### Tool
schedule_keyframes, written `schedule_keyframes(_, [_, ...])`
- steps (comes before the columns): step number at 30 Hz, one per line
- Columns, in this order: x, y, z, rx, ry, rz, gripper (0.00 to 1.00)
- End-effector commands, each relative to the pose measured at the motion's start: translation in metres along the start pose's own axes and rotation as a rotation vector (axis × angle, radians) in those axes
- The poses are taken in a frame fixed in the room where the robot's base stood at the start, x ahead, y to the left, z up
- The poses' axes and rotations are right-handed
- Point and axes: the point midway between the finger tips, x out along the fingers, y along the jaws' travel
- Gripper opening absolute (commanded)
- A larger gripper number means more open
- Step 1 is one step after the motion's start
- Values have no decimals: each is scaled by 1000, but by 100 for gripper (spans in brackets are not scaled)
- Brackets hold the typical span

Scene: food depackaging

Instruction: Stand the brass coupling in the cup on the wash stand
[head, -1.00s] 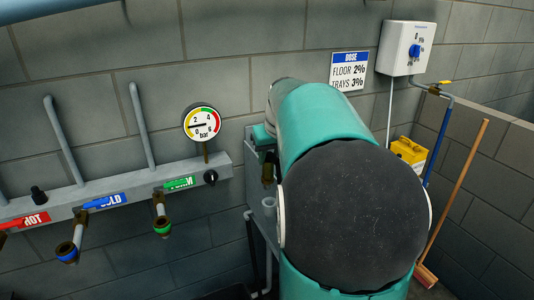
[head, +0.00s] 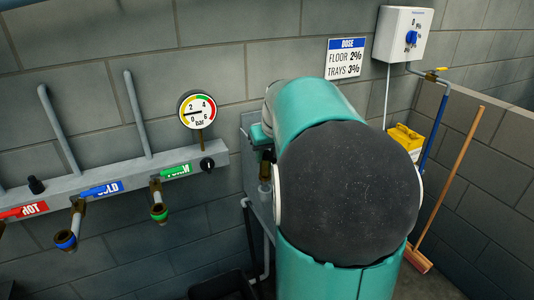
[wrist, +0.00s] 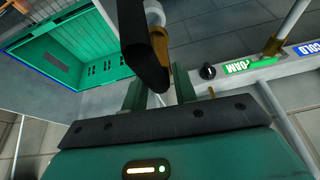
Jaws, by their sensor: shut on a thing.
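Whether the coupling's lower end is inside the cup cannot be told. In the wrist view my gripper (wrist: 159,92) has two green fingers, shut on the coupling. A brass part (wrist: 165,58) shows there beside a dark rounded piece that hides much of the grip. My arm covers most of the wash stand in the head view.
A grey pipe rail with hot, cold and foam taps (head: 110,190) runs along the wall at left, under a pressure gauge (head: 197,109). A yellow container (head: 405,140) and a broom (head: 450,190) stand at right. A green crate (wrist: 75,45) shows in the wrist view.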

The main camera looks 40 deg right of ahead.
Motion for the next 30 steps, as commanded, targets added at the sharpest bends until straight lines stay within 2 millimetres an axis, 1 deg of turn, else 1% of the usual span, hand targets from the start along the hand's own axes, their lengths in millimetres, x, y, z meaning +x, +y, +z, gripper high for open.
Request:
schedule_keyframes(6, [-1, 0, -1, -14, 0, 33, 0])
schedule_keyframes(30, [2, 0, 2, -12, -1, 31, 0])
